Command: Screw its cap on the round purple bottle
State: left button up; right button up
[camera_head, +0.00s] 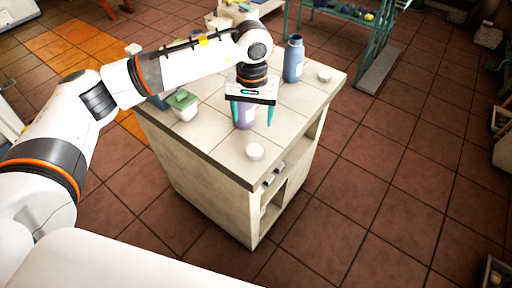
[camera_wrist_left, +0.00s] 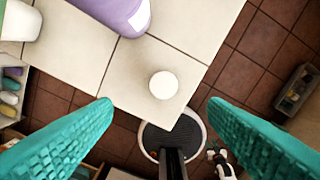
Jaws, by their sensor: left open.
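The purple bottle (camera_head: 243,117) stands on the tiled counter top, largely hidden behind my left gripper (camera_head: 253,124). Its purple side and part of a white label show at the top of the left wrist view (camera_wrist_left: 108,14); its mouth is out of sight there. A round white cap (camera_head: 254,151) lies flat near the counter's front corner. It also shows in the left wrist view (camera_wrist_left: 163,85), between and beyond my open teal fingers and apart from them. My left gripper points down and is empty. My right gripper is not in view.
A blue bottle (camera_head: 293,60) stands at the counter's back, with another white cap (camera_head: 324,75) to its right. A white container with a green top (camera_head: 183,104) stands at the left. The counter's edge (camera_head: 251,187) is close to the front cap.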

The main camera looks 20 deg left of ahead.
pick_arm(q)
jog(key=p, duration=0.2)
send_over(255, 149)
jog(key=f, duration=0.6)
jog(key=shift+a, duration=0.3)
jog(key=shift+w+f, duration=0.1)
jog(key=shift+f, duration=0.35)
jog(key=shift+d+f, duration=0.1)
jog(key=shift+f, duration=0.1)
jog(key=f, duration=0.2)
jog(key=f+p, duration=0.1)
jog(key=shift+s+d+f, duration=0.15)
jog(key=shift+s+f, duration=0.05)
jog(key=shift+f, duration=0.7)
jog(key=shift+c, duration=0.6)
